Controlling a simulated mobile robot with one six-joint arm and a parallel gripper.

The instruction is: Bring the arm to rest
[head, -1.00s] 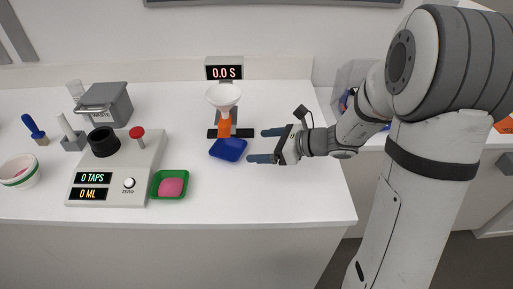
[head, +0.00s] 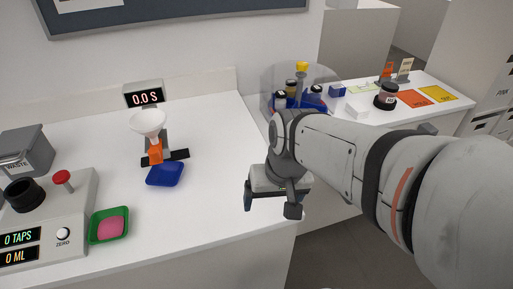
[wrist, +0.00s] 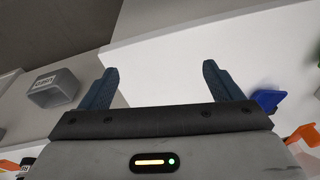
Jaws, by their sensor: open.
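My gripper (wrist: 160,88) is open and empty in the wrist view, its two dark blue fingers spread apart with white counter surface beyond them. In the head view my gripper (head: 264,205) hangs at the right front corner of the white counter (head: 215,215). It is right of the blue tray (head: 165,174) and apart from it. I cannot tell its exact height above the counter edge.
A funnel stand (head: 150,125) with an orange part stands behind the blue tray. A green tray (head: 108,226) with a pink lump and a tapping machine (head: 60,215) are at left. A second counter with jars (head: 386,96) and coloured cards (head: 437,93) is at the right.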

